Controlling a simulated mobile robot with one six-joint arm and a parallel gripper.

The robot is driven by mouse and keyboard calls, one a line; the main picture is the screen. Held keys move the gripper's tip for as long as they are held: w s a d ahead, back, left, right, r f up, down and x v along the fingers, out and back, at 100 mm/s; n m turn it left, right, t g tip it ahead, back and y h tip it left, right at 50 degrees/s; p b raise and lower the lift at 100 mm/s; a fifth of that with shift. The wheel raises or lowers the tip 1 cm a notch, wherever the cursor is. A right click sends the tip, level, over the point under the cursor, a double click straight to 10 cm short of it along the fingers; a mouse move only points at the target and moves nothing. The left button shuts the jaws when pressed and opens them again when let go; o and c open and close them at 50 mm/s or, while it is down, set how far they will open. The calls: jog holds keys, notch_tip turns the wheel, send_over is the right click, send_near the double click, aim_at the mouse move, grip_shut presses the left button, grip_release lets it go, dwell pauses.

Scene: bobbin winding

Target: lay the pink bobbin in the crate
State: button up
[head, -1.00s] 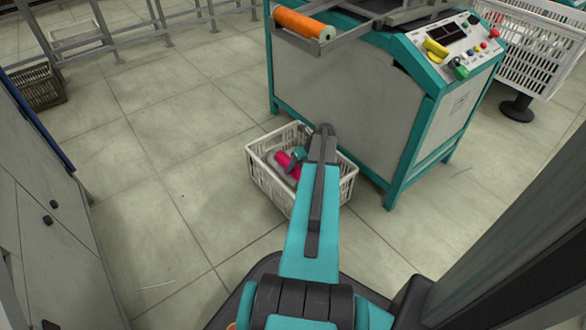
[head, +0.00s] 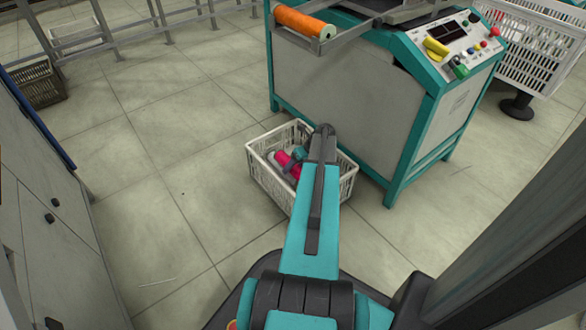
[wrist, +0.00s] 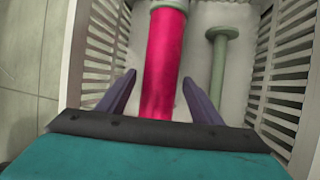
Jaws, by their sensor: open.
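The pink bobbin (wrist: 165,55) lies in the white crate (wrist: 280,75), between the two purple fingers of my gripper (wrist: 158,76) in the wrist view. The fingers are open, with a visible gap on each side of the bobbin near the tips. Its pale green end flange shows at the top of the picture; its near end is hidden behind my gripper body. In the head view the pink bobbin (head: 281,159) shows inside the crate (head: 262,179), with my gripper (head: 287,168) over it and my arm covering part of the crate.
A pale green empty bobbin (wrist: 219,60) lies in the crate to the right of the pink one. A teal and grey machine (head: 335,95) stands close behind the crate, with an orange bobbin (head: 299,20) on its tray. Grey cabinets (head: 50,215) stand at left; the floor between is clear.

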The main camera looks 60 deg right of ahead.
jog(key=shift+r, duration=0.15)
jog(key=shift+r+b, duration=0.4)
jog(key=shift+b, duration=0.1)
jog(key=shift+p+v, duration=0.65)
jog(key=shift+v, duration=0.25)
jog(key=a+p+v, duration=0.1)
jog(key=p+v, duration=0.4)
jog(key=v, duration=0.5)
jog(key=shift+d, duration=0.45)
jog(key=shift+s+r, duration=0.15)
jog(key=shift+s, duration=0.05)
